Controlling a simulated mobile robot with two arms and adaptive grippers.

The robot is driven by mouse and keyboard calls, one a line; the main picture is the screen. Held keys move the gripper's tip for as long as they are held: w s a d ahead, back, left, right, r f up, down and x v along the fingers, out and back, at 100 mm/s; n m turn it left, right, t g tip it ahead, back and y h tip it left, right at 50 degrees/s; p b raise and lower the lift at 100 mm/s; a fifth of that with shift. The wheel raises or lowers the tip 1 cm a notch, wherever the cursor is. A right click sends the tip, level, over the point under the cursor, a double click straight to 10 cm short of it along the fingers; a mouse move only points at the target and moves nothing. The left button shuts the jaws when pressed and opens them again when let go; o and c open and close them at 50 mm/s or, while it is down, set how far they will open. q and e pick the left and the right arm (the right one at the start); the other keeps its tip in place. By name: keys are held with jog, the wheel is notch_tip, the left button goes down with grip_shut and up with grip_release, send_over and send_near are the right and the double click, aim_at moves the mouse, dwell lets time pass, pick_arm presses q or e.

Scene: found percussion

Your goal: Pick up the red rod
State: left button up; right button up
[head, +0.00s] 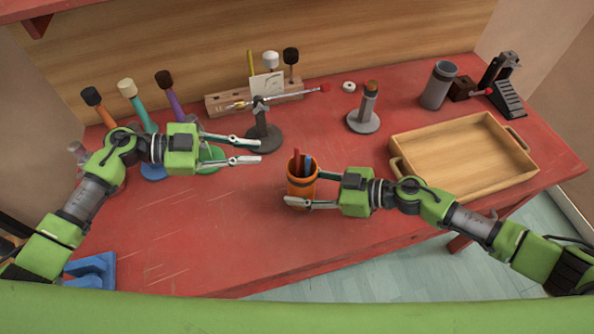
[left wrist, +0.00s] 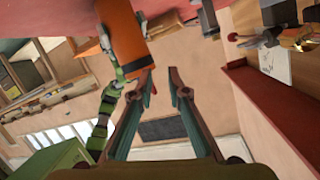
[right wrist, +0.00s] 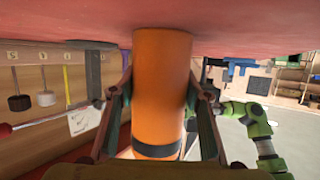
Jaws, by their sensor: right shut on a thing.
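An orange cup (head: 302,190) with a dark band stands on the red table near the front middle. A red rod (head: 296,158) sticks up from it beside a blue rod (head: 309,163). Their lower parts are hidden in the cup. My right gripper (head: 303,188) is shut on the cup, with a finger on either side; the cup (right wrist: 162,75) fills the middle of the right wrist view. My left gripper (head: 260,151) is open and empty, left of and behind the cup. Its open fingers (left wrist: 163,78) and the cup (left wrist: 126,38) show in the left wrist view.
A dark stand (head: 263,135) with a red-tipped bar is close behind my left gripper. A grey stand (head: 363,122), a grey cup (head: 438,86) and a wooden tray (head: 398,143) are to the right. Several mallets stand at the left. The front-left table is mostly bare.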

aim_at(291, 160)
pick_arm(q)
jog(key=s+r+n+t+y, duration=0.1)
jog(key=s+n+t, duration=0.8)
jog(key=s, duration=0.2)
jog(key=x, duration=1.2)
jog(key=shift+w+d, duration=0.2)
jog(key=shift+d, duration=0.15)
grip_shut()
